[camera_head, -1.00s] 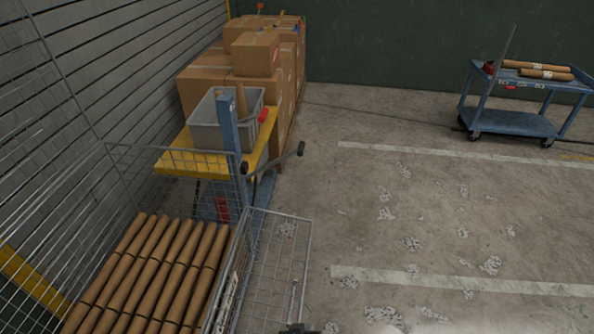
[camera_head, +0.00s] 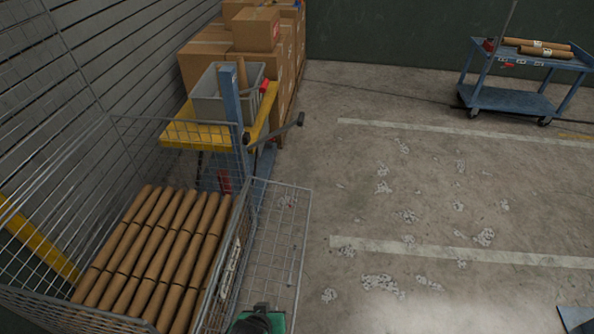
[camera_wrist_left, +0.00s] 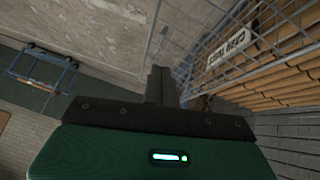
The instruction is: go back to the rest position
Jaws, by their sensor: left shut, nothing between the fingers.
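My left gripper (camera_head: 262,310) shows at the bottom of the head view, dark with a green body behind it, low beside the open mesh gate of the wire cage. In the left wrist view its fingers (camera_wrist_left: 162,84) are together with nothing between them. The wire cage (camera_head: 112,122) stands at the left and holds several long brown rolls (camera_head: 160,248) lying side by side. The rolls also show in the left wrist view (camera_wrist_left: 268,72), behind the mesh. My right gripper is not in view.
A blue lift with a yellow top (camera_head: 183,133) carries a grey bin (camera_head: 207,109) behind the cage. Cardboard boxes (camera_head: 256,30) are stacked beyond it. A blue cart (camera_head: 508,100) with rolls stands at the back right. The concrete floor between is clear.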

